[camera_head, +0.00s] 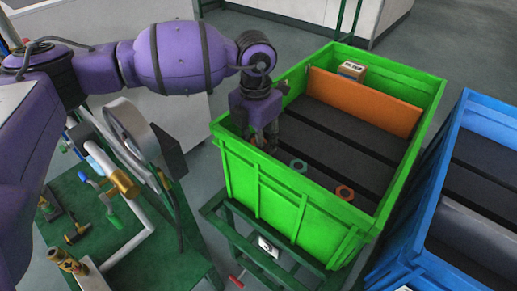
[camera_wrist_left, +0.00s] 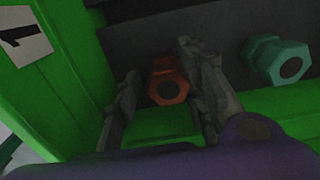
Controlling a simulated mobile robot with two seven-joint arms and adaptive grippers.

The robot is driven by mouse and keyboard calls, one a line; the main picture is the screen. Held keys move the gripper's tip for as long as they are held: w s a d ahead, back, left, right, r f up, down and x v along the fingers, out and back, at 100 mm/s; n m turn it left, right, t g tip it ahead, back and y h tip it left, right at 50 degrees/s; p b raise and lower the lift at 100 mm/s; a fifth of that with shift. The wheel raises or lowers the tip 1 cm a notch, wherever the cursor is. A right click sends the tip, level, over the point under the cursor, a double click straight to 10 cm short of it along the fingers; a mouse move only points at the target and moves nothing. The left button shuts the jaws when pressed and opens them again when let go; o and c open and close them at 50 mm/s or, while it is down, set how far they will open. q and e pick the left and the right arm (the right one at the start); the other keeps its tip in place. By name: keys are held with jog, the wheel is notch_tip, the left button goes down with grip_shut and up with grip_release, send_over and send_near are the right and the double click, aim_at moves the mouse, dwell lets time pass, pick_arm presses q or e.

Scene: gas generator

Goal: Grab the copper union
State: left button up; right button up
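The copper union is an orange-brown hexagonal piece with a dark round bore, seen in the left wrist view (camera_wrist_left: 168,80). It lies against a dark step inside the green crate (camera_head: 262,183). My left gripper (camera_head: 262,135) reaches down into the crate's left end. In the left wrist view its fingers (camera_wrist_left: 160,75) are open, one on each side of the union. I see no clear grip on it. In the head view the gripper hides this union. My right gripper is not in view.
A teal hexagonal piece (camera_head: 298,165) lies to the right of the copper union, and a red hexagonal ring (camera_head: 344,192) farther right. A blue crate (camera_head: 440,195) stands at right, pipework (camera_head: 130,230) at left.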

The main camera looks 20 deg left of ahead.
pick_arm(q)
grip_shut()
